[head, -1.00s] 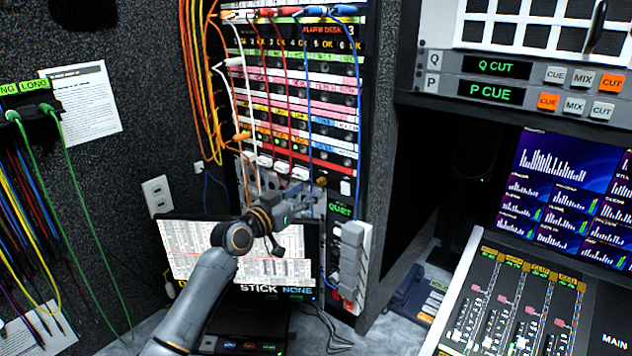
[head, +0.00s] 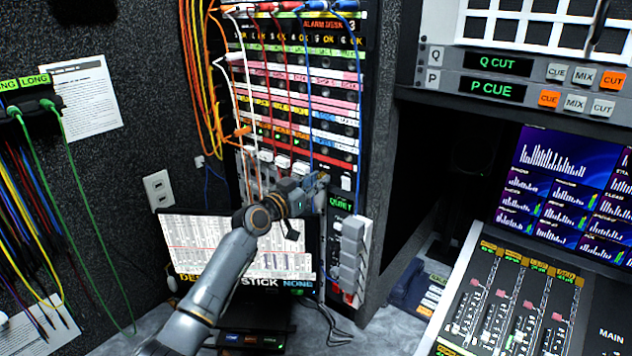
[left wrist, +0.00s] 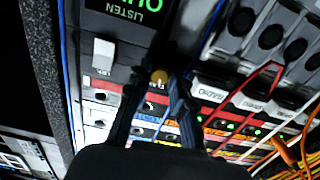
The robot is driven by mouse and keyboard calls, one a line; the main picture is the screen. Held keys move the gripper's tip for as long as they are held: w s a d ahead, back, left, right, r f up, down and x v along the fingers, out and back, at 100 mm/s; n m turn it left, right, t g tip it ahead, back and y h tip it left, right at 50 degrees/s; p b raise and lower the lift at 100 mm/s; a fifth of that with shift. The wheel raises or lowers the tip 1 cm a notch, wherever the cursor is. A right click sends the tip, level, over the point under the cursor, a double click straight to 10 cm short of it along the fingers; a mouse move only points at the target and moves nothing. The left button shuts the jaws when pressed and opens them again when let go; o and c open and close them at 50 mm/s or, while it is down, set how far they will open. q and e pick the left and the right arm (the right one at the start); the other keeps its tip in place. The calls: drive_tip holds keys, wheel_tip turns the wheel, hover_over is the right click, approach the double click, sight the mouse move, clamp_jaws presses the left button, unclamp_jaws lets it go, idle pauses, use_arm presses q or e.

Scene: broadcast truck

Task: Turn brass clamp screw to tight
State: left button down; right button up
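The brass clamp screw (left wrist: 158,77) is a small round brass head on the rack front, beside the green-lit LISTEN panel in the left wrist view. In the head view a bit of brass (head: 324,178) shows at the tip of my left gripper (head: 314,184). In the left wrist view the dark fingers of my left gripper (left wrist: 161,88) are apart, one on each side of the screw head. I cannot tell whether they touch it. The screw's shaft and clamp are hidden. My right gripper is in neither view.
Patch cables (head: 308,110) hang down the rack front close above the gripper. A grey handset-like block (head: 352,255) sticks out at lower right of it. A monitor (head: 215,245) stands behind and below my left arm. A mixing console (head: 510,310) is at the right.

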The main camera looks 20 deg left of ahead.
use_arm(q)
drive_tip(key=shift+n, duration=0.4)
drive_tip(key=shift+n+p, duration=5)
drive_tip(key=shift+n, duration=10.9)
drive_tip(key=c, duration=1.2)
unclamp_jaws()
